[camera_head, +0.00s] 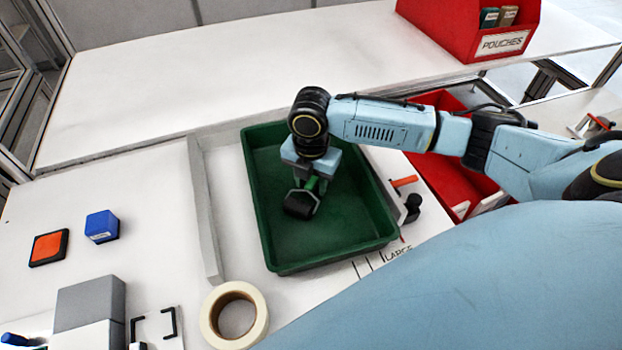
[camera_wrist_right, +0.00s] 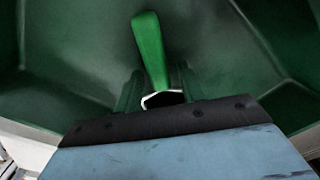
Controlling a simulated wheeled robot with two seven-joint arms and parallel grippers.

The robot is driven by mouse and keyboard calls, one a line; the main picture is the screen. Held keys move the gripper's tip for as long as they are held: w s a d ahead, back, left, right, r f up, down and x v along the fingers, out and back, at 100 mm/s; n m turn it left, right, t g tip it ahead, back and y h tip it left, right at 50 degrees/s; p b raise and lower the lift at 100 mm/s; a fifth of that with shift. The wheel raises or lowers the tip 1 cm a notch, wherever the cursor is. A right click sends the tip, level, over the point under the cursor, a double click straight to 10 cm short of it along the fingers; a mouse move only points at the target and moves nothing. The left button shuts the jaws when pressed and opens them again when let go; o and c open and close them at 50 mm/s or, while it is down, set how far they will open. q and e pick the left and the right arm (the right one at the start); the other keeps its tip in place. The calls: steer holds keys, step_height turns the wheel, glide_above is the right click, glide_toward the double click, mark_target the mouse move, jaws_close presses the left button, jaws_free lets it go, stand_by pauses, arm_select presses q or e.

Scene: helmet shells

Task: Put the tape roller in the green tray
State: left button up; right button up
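The tape roller, with a black roller head (camera_head: 300,204) and a green handle (camera_head: 312,183), is inside the green tray's walls. The green tray (camera_head: 335,262) stands on the white table. My right gripper (camera_head: 309,178) reaches down into the tray, over the tape roller. In the right wrist view the green handle (camera_wrist_right: 149,48) stands out between the two fingers (camera_wrist_right: 160,92), with a gap visible on each side, so the gripper looks open. Whether the roller rests fully on the tray floor is hard to tell. My left gripper is out of view.
A tape roll (camera_head: 234,338) lies in front of the tray. A blue box (camera_head: 102,226), an orange-black pad (camera_head: 48,247) and grey blocks (camera_head: 90,302) are at left. A red bin (camera_head: 450,165) is right of the tray; a red pouches box (camera_head: 455,28) stands behind.

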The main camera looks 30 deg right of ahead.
mark_target(311, 182)
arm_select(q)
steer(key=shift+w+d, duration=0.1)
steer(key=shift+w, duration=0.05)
arm_select(e)
steer(key=shift+r, duration=0.1)
steer(key=shift+r, duration=0.4)
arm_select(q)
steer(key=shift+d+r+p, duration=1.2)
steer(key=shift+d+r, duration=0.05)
arm_select(e)
step_height(311, 182, up, 11)
steer(key=shift+r, duration=0.15)
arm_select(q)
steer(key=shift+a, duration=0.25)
